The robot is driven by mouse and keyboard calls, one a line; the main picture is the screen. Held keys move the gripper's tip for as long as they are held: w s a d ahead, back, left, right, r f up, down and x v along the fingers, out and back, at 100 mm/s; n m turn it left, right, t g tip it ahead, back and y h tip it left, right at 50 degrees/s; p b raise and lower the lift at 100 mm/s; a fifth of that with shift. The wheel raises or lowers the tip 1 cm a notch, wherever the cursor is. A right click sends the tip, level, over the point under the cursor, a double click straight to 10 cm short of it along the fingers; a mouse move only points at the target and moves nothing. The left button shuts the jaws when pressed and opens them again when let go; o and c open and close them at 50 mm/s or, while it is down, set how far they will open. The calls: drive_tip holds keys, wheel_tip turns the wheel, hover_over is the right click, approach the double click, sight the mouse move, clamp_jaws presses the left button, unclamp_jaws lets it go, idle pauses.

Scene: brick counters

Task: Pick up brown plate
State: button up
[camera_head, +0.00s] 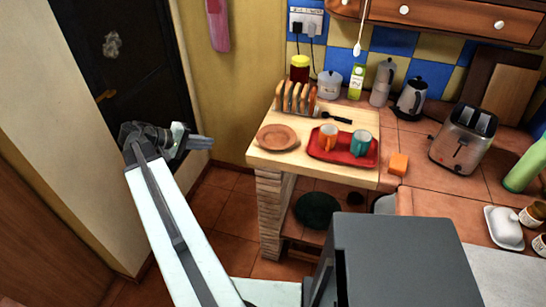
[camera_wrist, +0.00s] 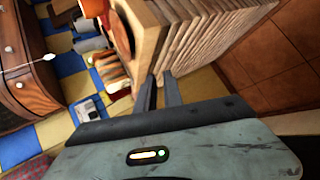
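The brown plate (camera_head: 278,137) is round and lies flat at the left of the light wooden counter top (camera_head: 340,178). It is empty, and nothing in the head view covers it. In the wrist view the plate (camera_wrist: 121,34) appears as a brown shape at the edge of the wooden top. My gripper (camera_head: 203,142) is in the air left of the counter, apart from the plate, and its fingers point right. In the wrist view its two fingers (camera_wrist: 160,84) stand a little apart, with nothing held between them.
A red tray (camera_head: 343,160) with an orange mug (camera_head: 328,138) and a teal mug (camera_head: 361,143) is right of the plate. A toast rack (camera_head: 296,98) stands behind it. The counter's brick side (camera_head: 271,212) drops below the plate. Open space lies between my gripper and the counter.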

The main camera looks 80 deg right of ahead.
sight(253, 143)
drive_tip(key=s+d+g+b, duration=0.1)
drive_tip(key=s+d, duration=0.1)
drive_tip(key=s, duration=0.3)
drive_tip(key=s+d+f+m+b, duration=0.1)
drive_tip(key=s+d, duration=0.1)
drive_tip(key=s, duration=0.3)
drive_tip(key=s+d+f+g+b, duration=0.1)
drive_tip(key=s+d+b, duration=0.1)
drive_tip(key=s, duration=0.3)
drive_tip(key=shift+s+d+f+m+g, duration=0.15)
drive_tip(key=shift+s+d+m+g, duration=0.15)
drive_tip(key=shift+d, duration=0.25)
drive_tip(key=shift+w, duration=0.1)
clamp_jaws()
drive_tip(key=shift+a, duration=0.1)
idle(0.4)
wheel_tip(253, 143, up, 10)
drive_tip(key=p, duration=1)
